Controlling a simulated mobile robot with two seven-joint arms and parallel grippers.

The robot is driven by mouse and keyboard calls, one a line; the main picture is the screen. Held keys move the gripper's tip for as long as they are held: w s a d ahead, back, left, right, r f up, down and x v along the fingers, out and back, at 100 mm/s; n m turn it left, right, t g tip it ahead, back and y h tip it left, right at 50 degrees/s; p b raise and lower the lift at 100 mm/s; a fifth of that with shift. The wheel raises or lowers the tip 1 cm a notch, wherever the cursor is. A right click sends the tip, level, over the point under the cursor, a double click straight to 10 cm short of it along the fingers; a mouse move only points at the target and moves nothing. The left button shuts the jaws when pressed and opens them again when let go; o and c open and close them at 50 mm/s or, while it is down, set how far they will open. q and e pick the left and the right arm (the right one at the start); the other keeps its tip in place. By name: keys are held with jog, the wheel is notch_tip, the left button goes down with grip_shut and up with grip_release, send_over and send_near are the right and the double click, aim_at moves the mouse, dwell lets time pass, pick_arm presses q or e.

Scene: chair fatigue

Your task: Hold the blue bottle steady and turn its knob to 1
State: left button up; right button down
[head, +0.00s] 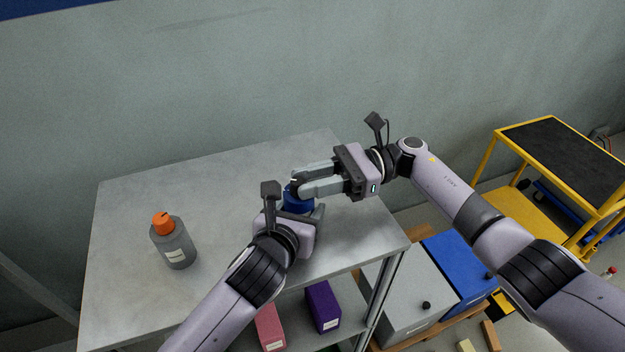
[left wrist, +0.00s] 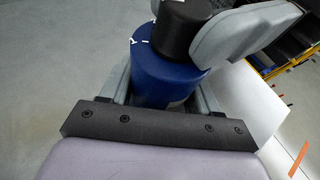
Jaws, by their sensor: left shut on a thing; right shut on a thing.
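The blue bottle (head: 297,203) stands on the grey table top, partly hidden by my grippers. Its blue body (left wrist: 163,68) fills the middle of the left wrist view, with a black knob (left wrist: 187,28) on top and white marks on the blue beside it. My left gripper (head: 302,212) is shut on the bottle's body from the front. My right gripper (head: 299,187) reaches in from the right and is shut on the knob; one of its fingers shows beside the knob in the left wrist view. I cannot read which number the knob points to.
A grey bottle with an orange cap (head: 174,244) stands on the table (head: 130,210) to the left. Purple (head: 322,306) and pink (head: 270,328) boxes sit on the shelf below. Grey and blue bins (head: 457,265) and a yellow cart (head: 520,212) stand at the right. The table's back is clear.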

pick_arm(q)
jog(key=shift+d, duration=0.1)
pick_arm(e)
jog(key=shift+f+g, duration=0.2)
jog(key=shift+g, duration=0.2)
jog(key=c, duration=1.1)
grip_release()
jog(key=shift+w+r+n, duration=0.1)
jog(key=shift+n, duration=0.2)
jog(key=shift+d, duration=0.15)
jog(key=shift+v, duration=3.65)
jog(key=shift+r, duration=0.1)
pick_arm(q)
jog(key=o, duration=1.5)
